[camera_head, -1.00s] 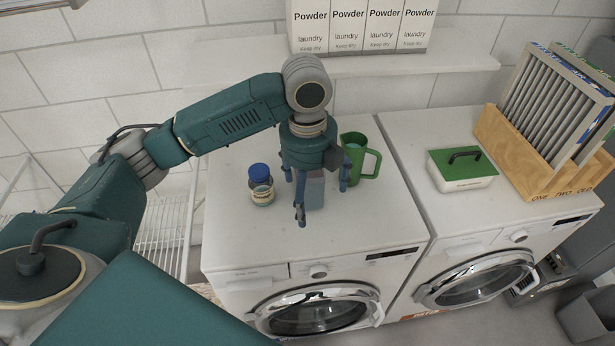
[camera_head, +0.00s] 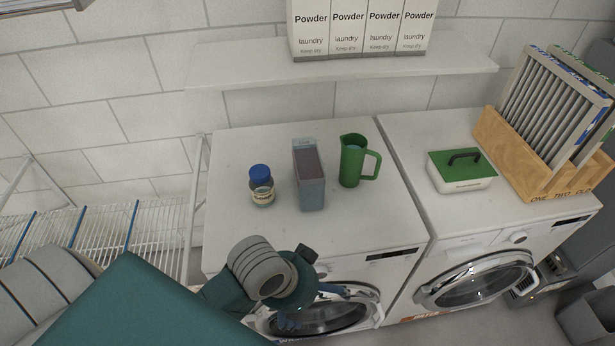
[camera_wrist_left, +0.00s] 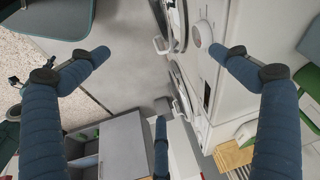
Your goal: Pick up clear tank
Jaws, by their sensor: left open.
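The clear tank (camera_head: 310,192) is a see-through, bluish upright container with a dull purple-grey inside face. It stands on top of the left washing machine, between a blue-capped jar and a green jug. My left gripper (camera_head: 312,306) is in front of that machine, below its top edge and near the round door, well apart from the tank. In the left wrist view my left gripper (camera_wrist_left: 158,54) has its blue fingers spread wide with nothing between them. I cannot make out the tank in that view. My right gripper is not in view.
The jar (camera_head: 261,187) stands close left of the tank, the green jug (camera_head: 352,162) close right. A green-lidded box (camera_head: 462,172) and a wooden rack (camera_head: 520,155) sit on the right machine. A shelf (camera_head: 460,57) with powder boxes hangs above. The machine top before the tank is clear.

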